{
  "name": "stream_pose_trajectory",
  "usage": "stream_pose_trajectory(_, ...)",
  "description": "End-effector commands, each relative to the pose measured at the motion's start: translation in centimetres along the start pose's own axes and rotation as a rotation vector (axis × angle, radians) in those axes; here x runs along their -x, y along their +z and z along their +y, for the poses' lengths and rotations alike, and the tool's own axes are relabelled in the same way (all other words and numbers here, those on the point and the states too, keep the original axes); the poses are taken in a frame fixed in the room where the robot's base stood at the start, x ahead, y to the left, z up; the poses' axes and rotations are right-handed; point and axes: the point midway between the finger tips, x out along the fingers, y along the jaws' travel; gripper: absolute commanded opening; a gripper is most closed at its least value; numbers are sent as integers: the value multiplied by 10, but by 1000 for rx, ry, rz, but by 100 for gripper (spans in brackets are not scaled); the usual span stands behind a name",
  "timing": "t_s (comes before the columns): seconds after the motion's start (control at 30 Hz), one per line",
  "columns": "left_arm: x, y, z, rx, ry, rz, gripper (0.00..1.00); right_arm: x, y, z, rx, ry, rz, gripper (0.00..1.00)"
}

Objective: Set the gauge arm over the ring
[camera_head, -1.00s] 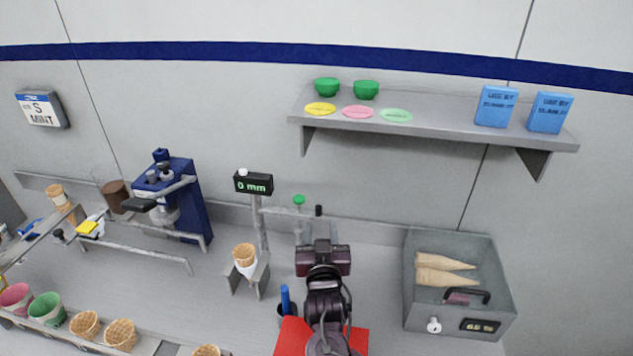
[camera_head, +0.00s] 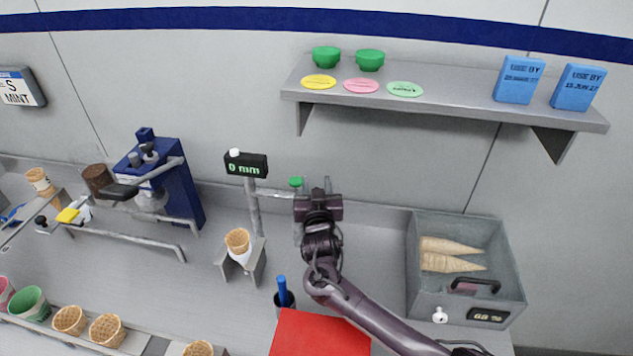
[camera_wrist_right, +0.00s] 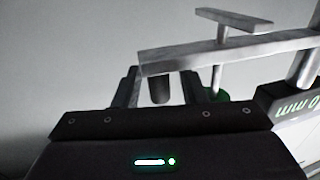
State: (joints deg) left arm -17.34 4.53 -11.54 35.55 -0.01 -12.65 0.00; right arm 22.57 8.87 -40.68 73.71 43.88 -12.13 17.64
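The gauge has a post with a display (camera_head: 246,165) reading 0 mm. Its grey gauge arm (camera_head: 278,194) reaches right to a green knob (camera_head: 295,182) and on to my right gripper (camera_head: 318,187). In the right wrist view, which looks upside down, the gauge arm (camera_wrist_right: 228,49) crosses in front of the gripper (camera_wrist_right: 161,88). A dark peg (camera_wrist_right: 158,88) on the arm's end stands between the open fingers, with gaps showing beside it. A wafer cone (camera_head: 238,240) sits in a grey stand beside the post. I cannot make out a separate ring. My left gripper is out of view.
A grey bin (camera_head: 466,308) with cones is at right. A blue press (camera_head: 185,190) stands left. A shelf (camera_head: 450,107) hangs above.

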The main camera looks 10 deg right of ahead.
Motion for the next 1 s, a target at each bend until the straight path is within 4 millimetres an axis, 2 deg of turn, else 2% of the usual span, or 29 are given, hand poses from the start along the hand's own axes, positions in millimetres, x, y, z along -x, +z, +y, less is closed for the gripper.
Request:
stream_pose_trajectory(0.33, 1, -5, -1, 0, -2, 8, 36, -4, 0, 0, -1, -1, -1, 36)
stream_pose_trajectory(0.6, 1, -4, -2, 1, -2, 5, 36, -3, 0, 0, -1, -1, -1, 1)
stream_pose_trajectory(1.0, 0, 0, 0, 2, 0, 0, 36, -1, 1, 1, -3, 12, -1, 0)
